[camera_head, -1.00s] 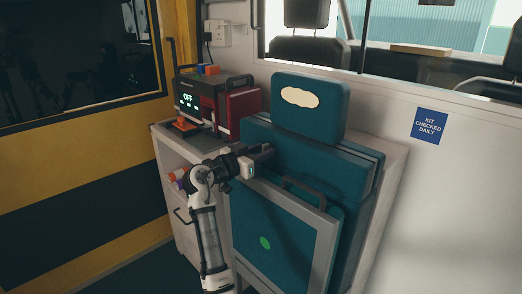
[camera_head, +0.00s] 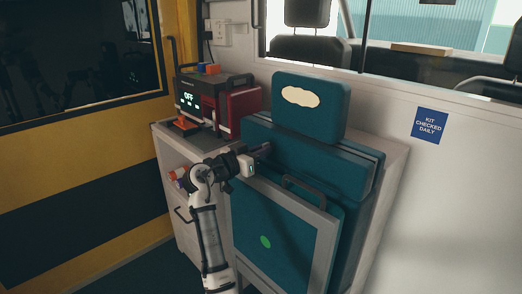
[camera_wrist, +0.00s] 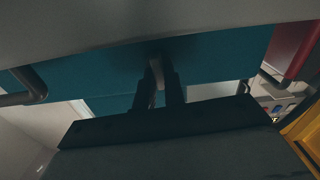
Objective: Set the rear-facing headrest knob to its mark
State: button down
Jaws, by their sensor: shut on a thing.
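A teal headrest (camera_head: 326,112) with a cream oval patch stands above the teal seat back (camera_head: 310,152). My gripper (camera_head: 265,149) reaches to the upper left part of the seat back, below the headrest. In the wrist view its two dark fingers (camera_wrist: 157,88) are close together on a narrow pale piece (camera_wrist: 156,68), which looks like the knob, against teal upholstery. The knob is too small and covered to make out in the head view. Its mark and its setting do not show in either view.
A folded teal seat panel with a grey frame (camera_head: 330,232) and dark handle (camera_head: 303,188) is right of my arm. A window is above.

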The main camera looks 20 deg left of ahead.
jog(key=n+p, duration=0.1)
jog(key=n, duration=0.1)
jog(key=n+p, duration=0.1)
jog(key=n, duration=0.1)
jog(key=shift+w+d+r, duration=0.1)
jog(key=shift+w+r, duration=0.05)
jog(key=shift+r, duration=0.05)
jog(key=n+p, duration=0.3)
jog(key=n, duration=0.1)
jog(key=shift+n, duration=0.3)
jog(key=n+p, duration=0.3)
jog(key=n, duration=0.1)
jog(key=shift+w, duration=0.1)
jog(key=shift+f+n+p, duration=0.15)
jog(key=shift+n+p, duration=1.65)
jog(key=shift+n, duration=0.5)
jog(key=c, duration=1.5)
grip_release()
jog(key=shift+c, duration=0.2)
jog(key=shift+o, duration=0.3)
jog(key=shift+f, duration=0.15)
jog(key=shift+w+d+f, duration=0.1)
jog(key=shift+f, duration=0.2)
jog(key=shift+a+r, duration=0.1)
jog(key=shift+a, duration=0.1)
